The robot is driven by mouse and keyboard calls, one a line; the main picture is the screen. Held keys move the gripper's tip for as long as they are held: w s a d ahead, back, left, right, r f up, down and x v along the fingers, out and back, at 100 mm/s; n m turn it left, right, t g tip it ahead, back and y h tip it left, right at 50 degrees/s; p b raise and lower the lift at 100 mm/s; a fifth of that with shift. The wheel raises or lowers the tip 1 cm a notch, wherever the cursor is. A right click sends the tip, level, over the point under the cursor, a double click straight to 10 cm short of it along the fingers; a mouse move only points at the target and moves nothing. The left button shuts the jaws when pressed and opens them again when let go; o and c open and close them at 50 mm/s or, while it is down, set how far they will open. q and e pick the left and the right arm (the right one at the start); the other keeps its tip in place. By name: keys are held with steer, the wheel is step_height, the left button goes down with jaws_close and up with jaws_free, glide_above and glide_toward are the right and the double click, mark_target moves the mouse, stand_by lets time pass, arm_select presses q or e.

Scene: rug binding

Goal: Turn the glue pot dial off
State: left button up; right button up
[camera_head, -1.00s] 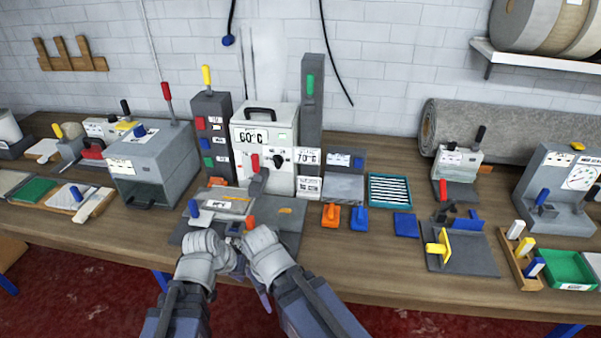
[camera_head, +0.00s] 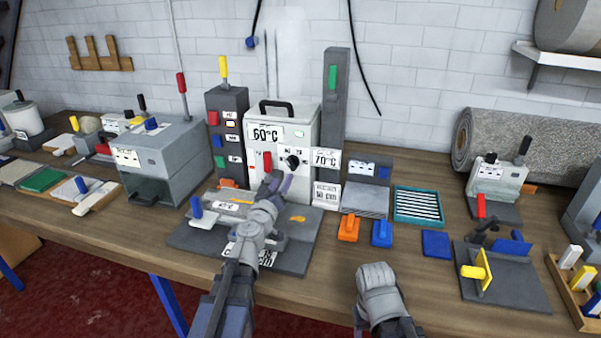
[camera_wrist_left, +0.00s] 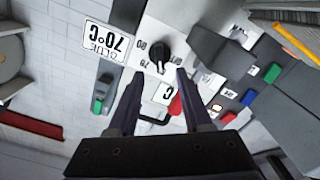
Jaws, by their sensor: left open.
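The glue pot (camera_head: 309,130) is a pale box with a black handle and a 60°C display, standing at the back middle of the bench. Its black dial (camera_head: 293,162) is on the front, right of a red lever (camera_head: 267,161). The dial also shows upside down in the left wrist view (camera_wrist_left: 160,56), with small markings around it. My left gripper (camera_head: 279,183) is open and empty, just in front of and below the dial. In the wrist view its fingertips (camera_wrist_left: 160,73) lie either side of the dial, apart from it. My right gripper (camera_head: 377,276) is near the bench's front edge; its jaws are unclear.
A sign reading 70°C (camera_head: 326,158) stands right of the pot. A grey post (camera_head: 337,95) rises behind it and a dark switch tower (camera_head: 229,140) stands left. A grey fixture plate (camera_head: 297,255) lies under my left arm. Orange (camera_head: 348,228) and blue (camera_head: 382,233) pieces lie to the right.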

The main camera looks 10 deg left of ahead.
mark_target(290, 167)
arm_select(q)
steer(key=w, duration=0.7)
steer(key=shift+w+d, duration=0.15)
steer(key=shift+w, duration=0.25)
jaws_close()
